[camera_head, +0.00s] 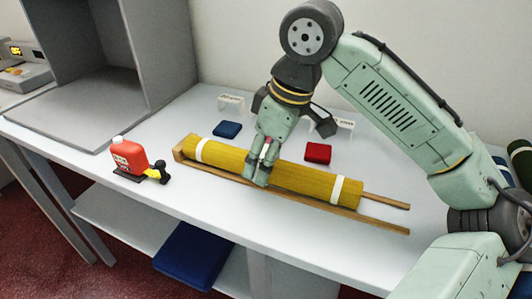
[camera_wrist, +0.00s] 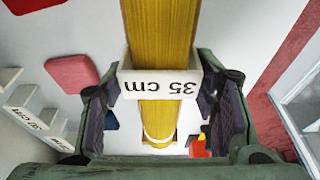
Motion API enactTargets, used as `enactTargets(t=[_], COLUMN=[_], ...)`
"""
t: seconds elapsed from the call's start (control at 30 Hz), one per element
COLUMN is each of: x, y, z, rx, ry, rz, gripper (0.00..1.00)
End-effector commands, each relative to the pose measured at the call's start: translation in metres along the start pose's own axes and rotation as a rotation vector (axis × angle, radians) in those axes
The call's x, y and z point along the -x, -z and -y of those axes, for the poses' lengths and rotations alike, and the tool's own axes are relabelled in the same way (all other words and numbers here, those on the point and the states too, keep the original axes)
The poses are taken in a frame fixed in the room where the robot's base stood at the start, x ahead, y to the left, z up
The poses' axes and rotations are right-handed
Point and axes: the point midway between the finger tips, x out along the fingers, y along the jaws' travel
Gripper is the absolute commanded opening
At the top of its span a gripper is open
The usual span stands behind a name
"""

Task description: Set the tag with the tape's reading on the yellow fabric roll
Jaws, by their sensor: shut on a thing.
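The yellow fabric roll (camera_head: 312,181) lies lengthwise in a wooden cradle, with white bands near its ends. My gripper (camera_head: 257,170) is over the middle of the roll, pointing down. In the wrist view, my gripper (camera_wrist: 163,100) is shut on a white tag (camera_wrist: 158,84) reading "35 cm", upside down in that picture. The tag lies across the width of the yellow roll (camera_wrist: 160,28); I cannot tell whether its weight rests on the roll.
The wooden cradle (camera_head: 385,224) has rails extending right. Behind the roll are a blue pad (camera_head: 228,130), a red pad (camera_head: 317,152) and white stands (camera_head: 231,102). Other white tags (camera_wrist: 22,118) show in the wrist view. A grey box (camera_head: 110,75) is at the back left. The front counter is clear.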

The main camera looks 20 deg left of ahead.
Motion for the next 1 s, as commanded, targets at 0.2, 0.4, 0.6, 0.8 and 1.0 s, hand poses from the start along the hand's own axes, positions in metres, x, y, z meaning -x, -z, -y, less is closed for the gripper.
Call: enactTargets(t=[0.2, 0.4, 0.6, 0.8, 1.0], x=[0.0, 0.0, 0.0, 0.0, 0.01], y=[0.0, 0.0, 0.0, 0.0, 0.0], z=[0.0, 0.0, 0.0, 0.0, -0.001], rx=[0.0, 0.0, 0.0, 0.0, -0.001], ry=[0.0, 0.0, 0.0, 0.0, -0.002], rz=[0.0, 0.0, 0.0, 0.0, 0.0], gripper=[0.4, 0.67, 0.78, 0.78, 0.78])
